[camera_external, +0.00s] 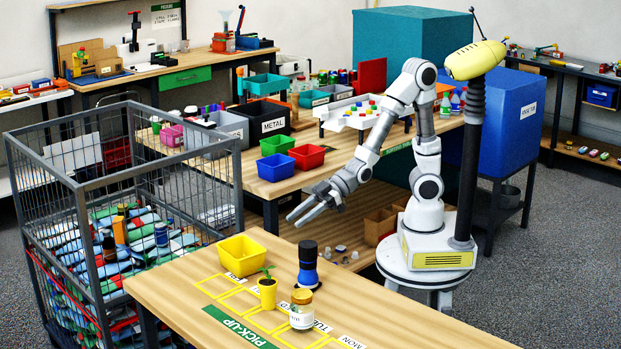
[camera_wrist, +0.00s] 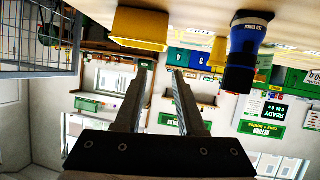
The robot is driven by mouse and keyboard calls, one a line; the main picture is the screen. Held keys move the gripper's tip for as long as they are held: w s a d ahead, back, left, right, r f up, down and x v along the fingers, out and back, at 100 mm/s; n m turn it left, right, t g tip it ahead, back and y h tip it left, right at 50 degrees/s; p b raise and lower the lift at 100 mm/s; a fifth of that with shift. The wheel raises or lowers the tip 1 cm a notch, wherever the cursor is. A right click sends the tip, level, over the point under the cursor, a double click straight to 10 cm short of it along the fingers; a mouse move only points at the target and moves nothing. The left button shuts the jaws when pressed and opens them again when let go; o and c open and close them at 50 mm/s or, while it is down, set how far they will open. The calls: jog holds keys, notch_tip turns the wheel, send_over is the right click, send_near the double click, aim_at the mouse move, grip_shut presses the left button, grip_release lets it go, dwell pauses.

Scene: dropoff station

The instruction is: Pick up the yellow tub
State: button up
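The yellow tub (camera_external: 241,256) is an open, slanted-walled box. It sits upright on the front wooden table, at its far edge near the wire cage. In the wrist view, which appears upside down, the tub (camera_wrist: 139,29) is at the top, beyond my fingertips. My gripper (camera_external: 298,217) is held in the air above and to the right of the tub in the external view, apart from it. Its two fingers (camera_wrist: 160,76) are spread with nothing between them. The inside floor of the tub is partly hidden by its walls.
On the same table stand a blue and black flashlight-like object (camera_external: 308,266), a yellow pot with a plant (camera_external: 267,291) and a white jar (camera_external: 302,309). A wire cage (camera_external: 120,200) stands left of the table. Red (camera_external: 307,157) and green bins stand on the bench behind.

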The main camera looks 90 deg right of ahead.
jog(key=b+x, duration=0.1)
jog(key=x, duration=0.3)
jog(key=b+x, duration=0.1)
jog(key=x, duration=0.3)
jog(key=a+b+x, duration=0.1)
jog(key=x, duration=0.3)
jog(key=shift+s+r, duration=0.1)
jog(key=shift+s, duration=0.35)
jog(key=shift+r+b+x, duration=0.15)
jog(key=shift+b+x, duration=0.2)
jog(key=shift+x, duration=1.15)
jog(key=shift+r+b+x, duration=0.15)
jog(key=shift+b+x, duration=0.2)
jog(key=shift+x, duration=1.1)
jog(key=shift+w, duration=0.15)
grip_shut()
